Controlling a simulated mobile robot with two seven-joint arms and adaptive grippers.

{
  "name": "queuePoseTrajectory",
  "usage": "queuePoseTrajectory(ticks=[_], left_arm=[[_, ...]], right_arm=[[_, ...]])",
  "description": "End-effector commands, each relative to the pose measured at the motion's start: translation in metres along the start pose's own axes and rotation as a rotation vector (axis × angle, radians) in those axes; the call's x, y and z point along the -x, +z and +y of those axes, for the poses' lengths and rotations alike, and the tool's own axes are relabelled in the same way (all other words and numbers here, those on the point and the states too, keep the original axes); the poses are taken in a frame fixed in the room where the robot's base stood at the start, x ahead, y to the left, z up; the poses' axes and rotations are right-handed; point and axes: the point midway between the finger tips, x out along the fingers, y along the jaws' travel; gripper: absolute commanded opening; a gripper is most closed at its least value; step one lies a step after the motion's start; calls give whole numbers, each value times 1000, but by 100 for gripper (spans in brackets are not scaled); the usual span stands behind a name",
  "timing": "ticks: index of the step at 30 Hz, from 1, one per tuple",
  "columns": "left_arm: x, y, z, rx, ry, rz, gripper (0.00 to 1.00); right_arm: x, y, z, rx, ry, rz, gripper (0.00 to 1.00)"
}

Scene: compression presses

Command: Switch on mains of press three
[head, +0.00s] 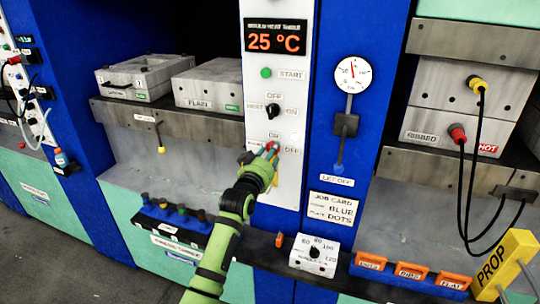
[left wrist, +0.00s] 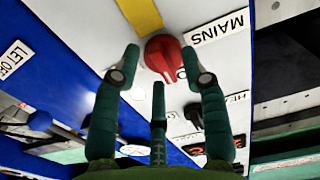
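The red mains knob (left wrist: 163,56) sits on a white panel beside a MAINS label (left wrist: 218,28) in the left wrist view. In the head view the knob (head: 272,146) shows low on the white control panel (head: 285,185), near ON and OFF marks and partly covered by my gripper. My left gripper (head: 266,160) is at the knob. In the left wrist view its fingers (left wrist: 163,68) are spread, one on each side of the knob and a third below. I cannot tell whether they touch it. My right gripper is in neither view.
Above the knob are a black heat switch (head: 272,110), a green START button (head: 266,72) and a display (head: 275,38) reading 25 °C. A gauge (head: 352,74) and lever (head: 345,125) stand to the right. A timer box (head: 314,257) and orange blocks (head: 411,271) sit on the front ledge.

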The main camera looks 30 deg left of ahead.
Motion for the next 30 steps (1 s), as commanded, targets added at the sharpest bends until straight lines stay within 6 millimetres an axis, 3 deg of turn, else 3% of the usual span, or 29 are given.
queuePoseTrajectory(ticks=[8, 21, 30], left_arm=[[12, 1, 0, -1, 1, -1, 44], [95, 1, 0, -1, 0, -1, 44], [120, 0, 0, 0, 0, 0, 44]], right_arm=[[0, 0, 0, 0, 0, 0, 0], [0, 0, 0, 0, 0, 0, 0], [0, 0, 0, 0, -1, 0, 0]])
